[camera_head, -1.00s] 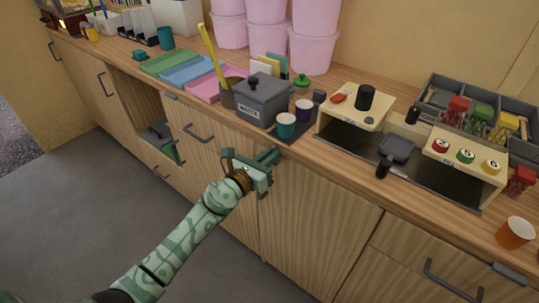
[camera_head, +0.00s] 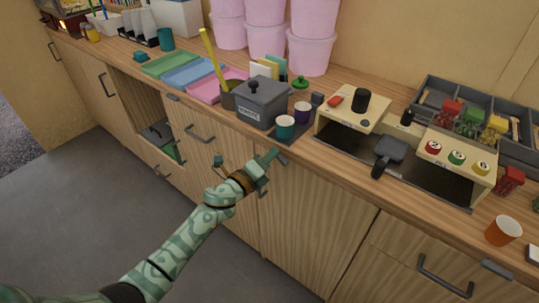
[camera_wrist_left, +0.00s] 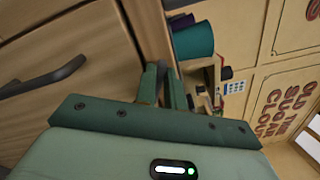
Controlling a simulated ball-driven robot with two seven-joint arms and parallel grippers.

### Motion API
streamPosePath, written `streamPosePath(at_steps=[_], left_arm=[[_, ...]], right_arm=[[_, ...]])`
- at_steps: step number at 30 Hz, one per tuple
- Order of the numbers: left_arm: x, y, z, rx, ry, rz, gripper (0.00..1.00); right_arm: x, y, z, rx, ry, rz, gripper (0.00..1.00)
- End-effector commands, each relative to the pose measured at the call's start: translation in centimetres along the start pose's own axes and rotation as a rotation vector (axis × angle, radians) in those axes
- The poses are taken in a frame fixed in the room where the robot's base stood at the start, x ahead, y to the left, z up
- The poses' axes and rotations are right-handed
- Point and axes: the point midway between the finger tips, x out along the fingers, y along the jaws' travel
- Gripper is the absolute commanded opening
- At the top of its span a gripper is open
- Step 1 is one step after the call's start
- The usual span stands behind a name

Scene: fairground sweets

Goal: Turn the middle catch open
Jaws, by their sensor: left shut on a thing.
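My left gripper (camera_head: 266,160) is up against the cabinet front, just below the counter's edge, in the middle of the head view. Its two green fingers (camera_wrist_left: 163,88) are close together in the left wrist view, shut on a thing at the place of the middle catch. The fingers hide nearly all of that catch, so its angle cannot be told. A grey catch (camera_head: 172,97) further left and another grey catch (camera_head: 496,269) at the right lie along the counter's edge. My right gripper is not in view.
Above the gripper, a teal cup (camera_head: 285,127), a purple cup (camera_head: 302,112) and a grey lidded box (camera_head: 262,103) stand near the counter's edge. A dark drawer handle (camera_head: 199,134) is to the left; the wrist view shows a handle (camera_wrist_left: 45,80) too. The floor is clear.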

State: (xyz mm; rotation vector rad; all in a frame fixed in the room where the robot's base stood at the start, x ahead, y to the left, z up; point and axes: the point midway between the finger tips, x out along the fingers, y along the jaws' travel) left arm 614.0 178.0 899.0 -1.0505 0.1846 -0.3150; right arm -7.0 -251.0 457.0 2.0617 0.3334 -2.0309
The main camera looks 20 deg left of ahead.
Motion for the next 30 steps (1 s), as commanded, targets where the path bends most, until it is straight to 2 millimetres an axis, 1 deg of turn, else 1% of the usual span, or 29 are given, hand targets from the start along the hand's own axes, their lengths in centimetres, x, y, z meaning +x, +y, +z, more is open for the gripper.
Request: streamPosePath(at_steps=[6,15,21,30], left_arm=[[0.0,-0.1,0.0,-0.197,0.001,0.002,0.0],[-0.1,-0.1,0.0,-0.404,0.001,0.003,0.0],[-0.1,0.0,-0.1,-0.484,0.001,0.003,0.0],[-0.1,0.1,-0.1,-0.526,0.001,0.004,0.0]], right_arm=[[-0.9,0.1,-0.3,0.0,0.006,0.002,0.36],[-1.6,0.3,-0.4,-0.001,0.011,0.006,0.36],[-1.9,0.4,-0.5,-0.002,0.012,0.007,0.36],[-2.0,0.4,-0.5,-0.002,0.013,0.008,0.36]])
